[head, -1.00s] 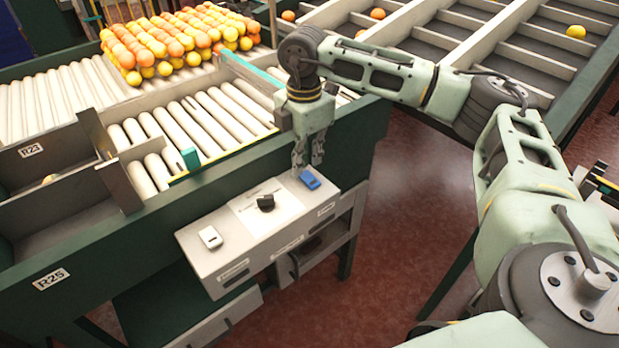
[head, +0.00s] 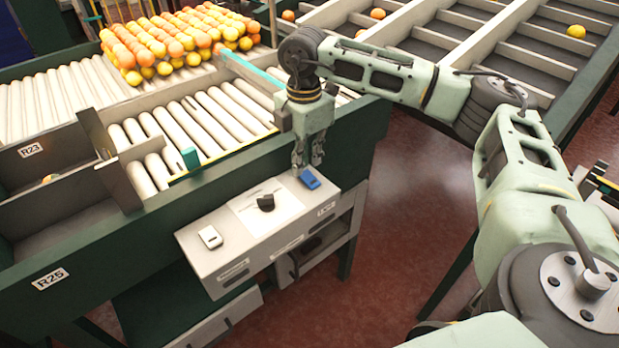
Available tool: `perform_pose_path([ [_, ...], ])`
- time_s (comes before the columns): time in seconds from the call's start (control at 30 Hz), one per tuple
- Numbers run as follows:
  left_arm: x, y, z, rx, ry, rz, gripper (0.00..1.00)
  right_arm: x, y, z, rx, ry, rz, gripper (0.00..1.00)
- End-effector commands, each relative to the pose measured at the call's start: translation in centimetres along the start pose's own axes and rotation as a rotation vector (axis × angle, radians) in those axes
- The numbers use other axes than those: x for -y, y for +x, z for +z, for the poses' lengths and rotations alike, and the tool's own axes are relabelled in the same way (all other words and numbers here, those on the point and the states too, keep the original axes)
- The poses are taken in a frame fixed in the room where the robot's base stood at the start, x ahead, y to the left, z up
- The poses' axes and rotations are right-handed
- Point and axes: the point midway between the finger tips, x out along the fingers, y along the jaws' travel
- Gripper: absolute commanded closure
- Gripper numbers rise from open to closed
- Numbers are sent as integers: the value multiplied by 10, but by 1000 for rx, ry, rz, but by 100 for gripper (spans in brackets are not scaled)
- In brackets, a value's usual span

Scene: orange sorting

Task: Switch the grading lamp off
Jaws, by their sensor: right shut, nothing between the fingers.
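A grey control box (head: 229,256) is fixed to the front of the green roller table. On its top are a white rocker switch (head: 210,237) at the left, a black rotary knob (head: 266,202) in the middle and a blue rocker switch (head: 309,179) at the right. Which of them works the grading lamp I cannot tell; the box labels are too small to read. My right gripper (head: 307,170) points down just behind the blue switch, shut and empty. Its fingertips are at or very near the switch; contact is unclear. My left gripper is not in view.
White rollers (head: 205,120) run behind the box, with a pile of oranges (head: 175,45) at the back. Grey dividers (head: 105,160) stand at the left. A sloped rack (head: 480,50) with a few oranges is at the right. Open red floor (head: 410,215) lies right of the box.

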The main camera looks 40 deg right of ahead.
Motion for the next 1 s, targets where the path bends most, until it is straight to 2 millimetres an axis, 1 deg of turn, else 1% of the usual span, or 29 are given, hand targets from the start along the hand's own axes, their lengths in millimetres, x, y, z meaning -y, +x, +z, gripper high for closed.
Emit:
perform_pose_path([
  [1.0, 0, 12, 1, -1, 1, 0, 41, 0, 16, 0, 0, 0, 0, 100],
])
